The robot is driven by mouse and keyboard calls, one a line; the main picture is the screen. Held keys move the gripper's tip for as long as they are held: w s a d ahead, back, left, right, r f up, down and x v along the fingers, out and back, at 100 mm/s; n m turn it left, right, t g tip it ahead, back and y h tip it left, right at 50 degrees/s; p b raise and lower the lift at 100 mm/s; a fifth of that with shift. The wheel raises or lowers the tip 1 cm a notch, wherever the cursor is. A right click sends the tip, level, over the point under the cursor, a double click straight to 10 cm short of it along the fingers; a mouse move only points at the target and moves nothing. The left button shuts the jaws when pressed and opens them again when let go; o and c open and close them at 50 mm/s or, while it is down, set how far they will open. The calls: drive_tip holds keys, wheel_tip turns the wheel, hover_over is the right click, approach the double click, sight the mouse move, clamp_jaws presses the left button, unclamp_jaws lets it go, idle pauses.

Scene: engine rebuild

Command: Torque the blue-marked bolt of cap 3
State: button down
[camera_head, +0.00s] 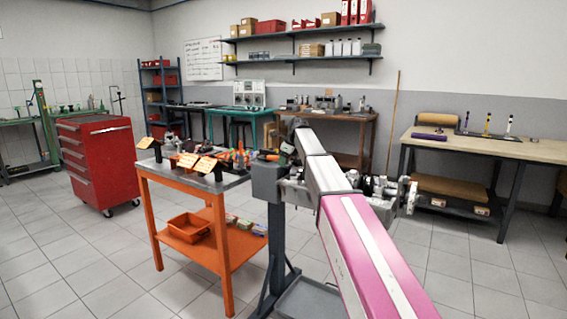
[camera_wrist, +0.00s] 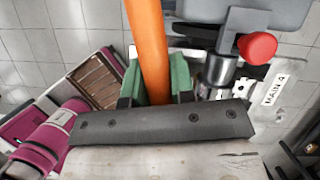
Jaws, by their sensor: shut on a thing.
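My gripper (camera_wrist: 157,82) is shut on a long orange handle (camera_wrist: 148,35), with a green jaw pad on each side of it. The handle runs out of the top of the wrist view, so the tool's working end is hidden. In the head view my arm reaches to the engine on its stand (camera_head: 268,185), and a small orange piece (camera_head: 266,156) shows near its end. A white label reading "MAIN 4" (camera_wrist: 273,89) lies to the right of the gripper in the wrist view. I cannot make out cap 3 or a blue-marked bolt in either view.
An orange cart (camera_head: 160,232) with tools stands left of the stand. A red tool cabinet (camera_head: 97,160) and a workbench (camera_head: 480,145) stand farther off. Floor between is clear.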

drive_tip(key=shift+w+d+m+t, duration=0.15)
drive_tip(key=shift+w+d+m, duration=0.1)
drive_tip(key=shift+w+m, duration=0.25)
drive_tip(key=shift+w+d+m+t, duration=0.15)
drive_tip(key=shift+w+d+m, duration=0.15)
drive_tip(key=shift+w, duration=0.3)
idle(2.3)
drive_tip(key=shift+w+d+r+m+t+h, duration=0.1)
drive_tip(key=shift+w+d+m+t+h, duration=0.05)
drive_tip(key=shift+w+d+m, duration=0.35)
drive_tip(key=shift+w+d+m+t+h, duration=0.15)
drive_tip(key=shift+w+d+m, duration=0.1)
drive_tip(key=shift+w+m, duration=0.35)
idle(3.5)
